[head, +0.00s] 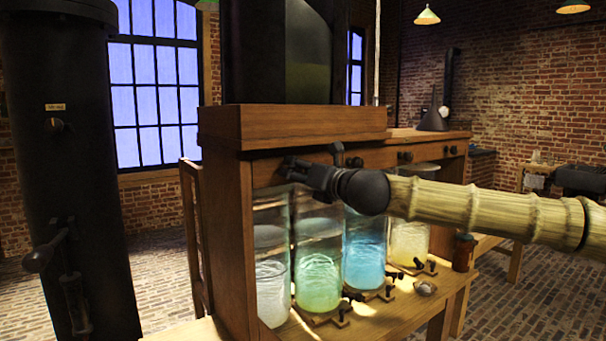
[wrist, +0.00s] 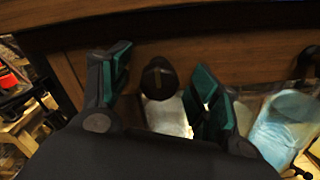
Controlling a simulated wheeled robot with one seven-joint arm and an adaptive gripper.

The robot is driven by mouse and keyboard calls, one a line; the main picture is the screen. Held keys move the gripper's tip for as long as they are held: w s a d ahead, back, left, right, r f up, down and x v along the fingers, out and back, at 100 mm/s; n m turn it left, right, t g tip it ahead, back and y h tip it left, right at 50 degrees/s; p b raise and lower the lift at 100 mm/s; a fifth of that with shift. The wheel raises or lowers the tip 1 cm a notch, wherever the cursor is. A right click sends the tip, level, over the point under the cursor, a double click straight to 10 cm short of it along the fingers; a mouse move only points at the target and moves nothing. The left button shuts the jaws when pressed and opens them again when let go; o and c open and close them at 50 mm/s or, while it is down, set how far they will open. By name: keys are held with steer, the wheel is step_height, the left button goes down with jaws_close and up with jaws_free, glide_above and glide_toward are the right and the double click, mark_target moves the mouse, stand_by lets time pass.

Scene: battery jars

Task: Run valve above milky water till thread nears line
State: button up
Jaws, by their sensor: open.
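A glass jar with cloudy white water (head: 271,285) stands leftmost in the wooden cabinet in the head view. Its water surface sits below mid-jar. My gripper (head: 292,168) is at the cabinet front above the left jars. In the wrist view my gripper (wrist: 162,72) is open, its two green-padded fingers on either side of a dark valve knob (wrist: 158,80). A gap shows between knob and pads; I see no grip on it. Pale glass (wrist: 168,116) shows below this knob. In the head view my gripper hides the knob. I cannot make out a thread or line.
Jars with green (head: 319,282), blue (head: 365,262) and cream (head: 409,243) contents stand to the right. Other knobs (head: 405,156) sit along the cabinet front. Small clamps (head: 333,313) and a brown bottle (head: 463,252) stand on the ledge. A black column (head: 70,150) rises at left.

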steer(key=shift+b+v, duration=0.6)
steer(key=shift+v, duration=1.8)
steer(key=shift+a, duration=0.1)
